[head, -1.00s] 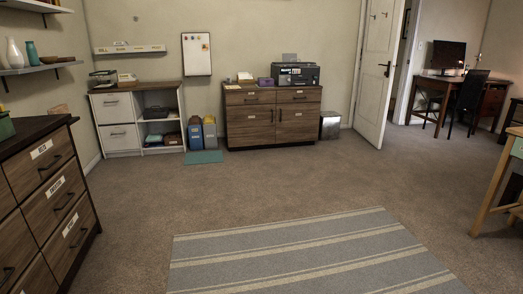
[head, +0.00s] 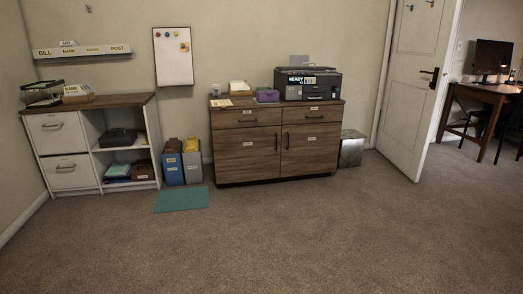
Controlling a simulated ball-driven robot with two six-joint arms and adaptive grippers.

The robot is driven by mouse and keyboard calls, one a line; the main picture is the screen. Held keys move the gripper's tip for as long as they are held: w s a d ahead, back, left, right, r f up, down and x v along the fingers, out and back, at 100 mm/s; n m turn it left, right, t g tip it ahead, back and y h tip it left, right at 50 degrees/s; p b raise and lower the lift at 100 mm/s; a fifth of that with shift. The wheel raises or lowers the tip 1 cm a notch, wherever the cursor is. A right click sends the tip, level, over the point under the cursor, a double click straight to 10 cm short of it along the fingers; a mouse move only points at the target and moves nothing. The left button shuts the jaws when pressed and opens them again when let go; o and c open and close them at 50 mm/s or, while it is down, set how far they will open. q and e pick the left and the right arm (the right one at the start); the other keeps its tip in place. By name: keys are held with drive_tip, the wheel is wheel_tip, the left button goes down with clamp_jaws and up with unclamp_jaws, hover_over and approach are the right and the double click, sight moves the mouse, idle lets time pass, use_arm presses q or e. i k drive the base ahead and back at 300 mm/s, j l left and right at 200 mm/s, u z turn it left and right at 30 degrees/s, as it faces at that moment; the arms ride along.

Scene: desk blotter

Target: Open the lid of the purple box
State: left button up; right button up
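A small purple box (head: 267,96) sits on top of the brown wooden cabinet (head: 246,142) against the far wall, just left of the black printer. Its lid looks shut, though the box is small at this distance. Neither of my grippers shows in the head view.
A white shelf unit (head: 59,150), bins (head: 173,167) and a teal mat (head: 182,199) are at left. A metal bin (head: 351,149) and open door (head: 411,85) are right. The carpet (head: 290,235) ahead is clear.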

sight(273, 97)
drive_tip(key=i, duration=2.55)
